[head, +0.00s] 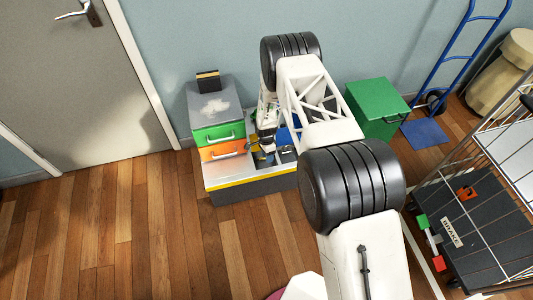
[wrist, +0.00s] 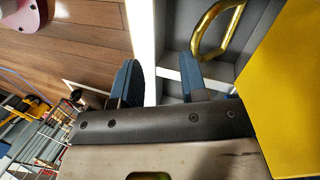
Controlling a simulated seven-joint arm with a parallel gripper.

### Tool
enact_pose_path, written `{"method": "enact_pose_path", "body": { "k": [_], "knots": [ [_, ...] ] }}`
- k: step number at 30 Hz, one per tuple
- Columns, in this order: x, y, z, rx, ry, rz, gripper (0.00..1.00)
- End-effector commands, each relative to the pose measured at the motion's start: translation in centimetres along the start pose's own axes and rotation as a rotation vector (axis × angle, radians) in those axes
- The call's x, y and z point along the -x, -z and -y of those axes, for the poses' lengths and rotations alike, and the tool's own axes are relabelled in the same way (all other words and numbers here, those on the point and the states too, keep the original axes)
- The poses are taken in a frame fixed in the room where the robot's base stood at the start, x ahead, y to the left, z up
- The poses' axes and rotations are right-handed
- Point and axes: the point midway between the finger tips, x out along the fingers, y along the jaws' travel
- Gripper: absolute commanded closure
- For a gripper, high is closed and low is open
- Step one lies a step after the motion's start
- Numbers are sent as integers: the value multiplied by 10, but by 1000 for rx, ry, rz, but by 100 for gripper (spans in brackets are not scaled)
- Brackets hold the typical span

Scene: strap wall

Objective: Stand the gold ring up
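The gold ring (wrist: 202,30) shows at the top of the wrist view as a thick curved bar over a grey recessed surface. Its upper part is cut off by the frame edge, and I cannot tell its full tilt. My gripper (wrist: 160,78) has two blue fingers set apart, with nothing held between them; the ring is beyond the right finger, and I see no grip on it. In the head view my gripper (head: 267,143) is low over the grey bench unit (head: 230,167), where my arm hides much of the top; the ring is too small to make out surely there.
A yellow panel (wrist: 285,90) fills the right of the wrist view, close to my gripper. A cabinet with green and orange drawers (head: 222,134) stands at the unit's left. A green box (head: 378,108) is to the right, and a wire cart (head: 475,205) farther right. Floor at left is clear.

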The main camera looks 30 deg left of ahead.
Motion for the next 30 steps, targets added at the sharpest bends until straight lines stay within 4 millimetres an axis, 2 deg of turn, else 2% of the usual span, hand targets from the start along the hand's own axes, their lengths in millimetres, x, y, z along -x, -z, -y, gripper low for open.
{"method": "enact_pose_path", "body": {
  "k": [21,30],
  "knots": [
    [-22,-24,-100,0,-1,0,60],
    [-28,-30,-121,0,-1,0,60]
  ]
}}
